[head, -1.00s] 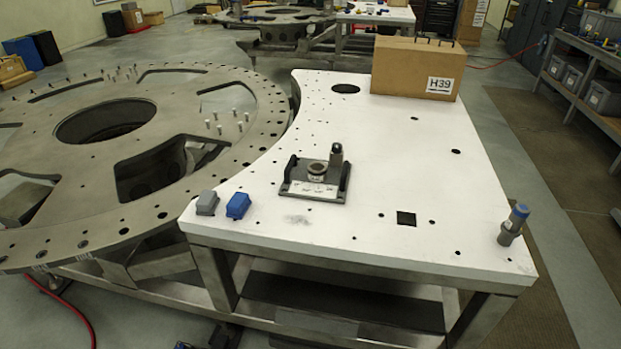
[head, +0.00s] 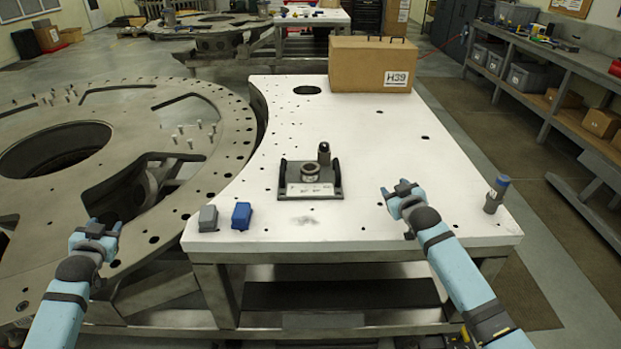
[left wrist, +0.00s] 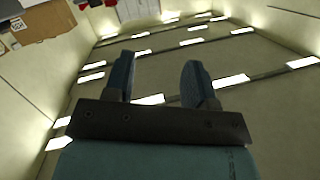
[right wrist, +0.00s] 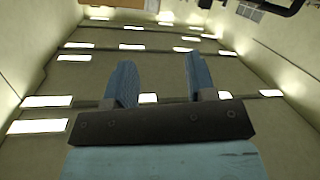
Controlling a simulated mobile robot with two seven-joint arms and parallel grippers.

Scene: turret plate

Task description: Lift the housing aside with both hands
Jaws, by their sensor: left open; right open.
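The housing (head: 310,190) is a dark grey square block with a raised ring on top, a dark knobbed post at its back and a black handle on each side. It sits flat on the white plate (head: 340,130), near its middle. My left gripper (head: 105,225) is open and empty, left of the plate and over the round metal turret part. My right gripper (head: 397,187) is open and empty, right of the housing and apart from it. The left wrist view and right wrist view show spread fingers with nothing between them; the housing is in neither.
A brown box (head: 370,65) marked H39 stands at the back of the plate. A grey block (head: 208,218) and a blue block (head: 241,216) sit at the front left edge. A blue-topped cylinder (head: 495,195) stands at the right edge. The large metal ring (head: 215,125) borders the plate's left.

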